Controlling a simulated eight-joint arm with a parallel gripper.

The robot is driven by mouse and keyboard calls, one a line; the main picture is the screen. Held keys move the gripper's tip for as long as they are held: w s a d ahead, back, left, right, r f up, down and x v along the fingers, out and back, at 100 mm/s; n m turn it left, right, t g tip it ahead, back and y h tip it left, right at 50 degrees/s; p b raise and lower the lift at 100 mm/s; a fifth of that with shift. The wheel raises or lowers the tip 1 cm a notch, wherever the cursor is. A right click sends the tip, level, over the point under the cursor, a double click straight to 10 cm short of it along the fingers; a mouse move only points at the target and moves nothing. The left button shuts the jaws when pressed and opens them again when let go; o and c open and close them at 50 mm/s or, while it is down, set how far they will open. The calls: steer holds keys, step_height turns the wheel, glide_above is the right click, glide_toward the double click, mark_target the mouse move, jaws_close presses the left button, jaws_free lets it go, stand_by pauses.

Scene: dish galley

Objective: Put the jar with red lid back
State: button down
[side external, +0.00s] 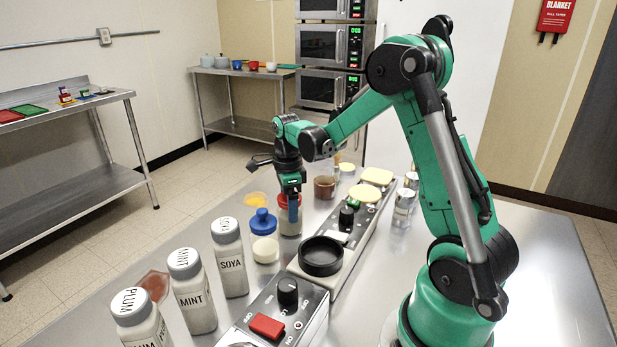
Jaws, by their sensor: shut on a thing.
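The jar with the red lid (289,222) is a clear jar with pale contents in the middle of the steel table. My gripper (290,205) comes down from above and is shut on this jar at its lid. The jar looks upright. I cannot tell whether its base touches the table. A finger covers part of its front.
A blue-lidded jar (263,222) stands close at the left. Bottles marked SOYA (231,262), MINT (193,295) and PLUM (143,320) stand at front left. A device with a black ring (320,256) is at the right. A reddish-brown cup (325,187) stands behind.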

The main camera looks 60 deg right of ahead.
jaws_free()
step_height(320, 180, up, 12)
steer(key=shift+f, duration=0.1)
steer(key=shift+a+r, duration=0.15)
steer(key=shift+r, duration=0.1)
steer(key=s+a+f+n+t, duration=0.1)
steer(key=s+a+n+t, duration=0.2)
steer(key=a+n, duration=0.4)
steer(key=s+a+f+n+t, duration=0.2)
steer(key=a+n, duration=0.6)
steer(key=n, duration=1.2)
steer(key=shift+s+a+t, duration=0.3)
steer(key=shift+s+t, duration=0.4)
steer(key=shift+t, duration=0.4)
